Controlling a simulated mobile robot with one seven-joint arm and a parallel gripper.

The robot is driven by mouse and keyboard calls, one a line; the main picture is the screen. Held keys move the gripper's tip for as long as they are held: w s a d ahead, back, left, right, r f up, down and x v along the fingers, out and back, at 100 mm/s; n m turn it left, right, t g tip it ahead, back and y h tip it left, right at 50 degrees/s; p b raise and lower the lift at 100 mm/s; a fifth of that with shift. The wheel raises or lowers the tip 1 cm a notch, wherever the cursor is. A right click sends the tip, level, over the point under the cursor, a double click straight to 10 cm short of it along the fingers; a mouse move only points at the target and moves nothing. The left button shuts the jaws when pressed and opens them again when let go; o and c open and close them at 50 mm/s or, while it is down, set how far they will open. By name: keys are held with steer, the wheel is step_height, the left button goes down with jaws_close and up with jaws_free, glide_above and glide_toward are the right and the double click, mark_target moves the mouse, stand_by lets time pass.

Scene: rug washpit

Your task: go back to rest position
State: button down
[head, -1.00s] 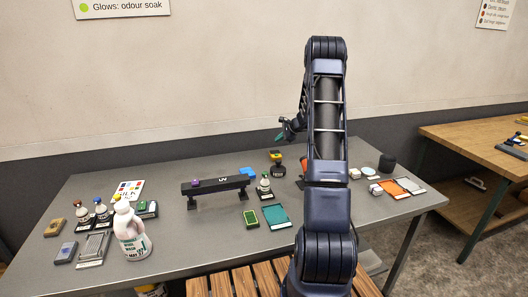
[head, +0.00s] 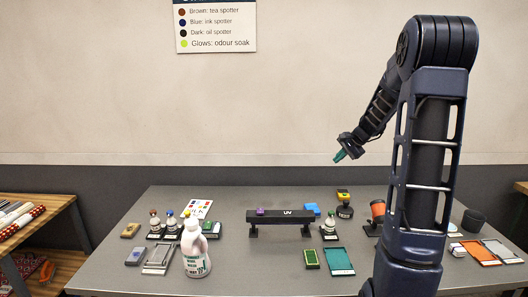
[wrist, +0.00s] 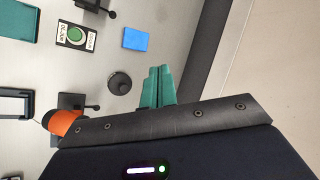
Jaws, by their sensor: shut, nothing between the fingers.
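My gripper (head: 340,157) is held up in the air above the back right part of the grey table (head: 225,225), in front of the wall. Its green fingers are together and empty. My arm rises on the right of the head view and bends over toward the left.
The table bears a black UV bar (head: 280,216), a white jug (head: 194,248), small bottles, a teal tray (head: 338,261), a green pad (head: 311,258) and an orange roll (head: 378,210). A wooden bench (head: 30,240) with rugs stands at left. The air around my gripper is clear.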

steer(key=s+a+r+n, duration=0.2)
steer(key=s, duration=0.3)
steer(key=s+a+r+n, duration=0.1)
steer(key=s+a+r, duration=0.15)
steer(key=s, duration=0.25)
steer(key=s+r+n+h, duration=0.1)
steer(key=s+n+h, duration=0.4)
steer(key=s, duration=2.2)
steer(key=n, duration=0.2)
steer(key=shift+s+d+r+n, duration=0.15)
steer(key=shift+s+d+n, duration=0.15)
steer(key=shift+n, duration=0.1)
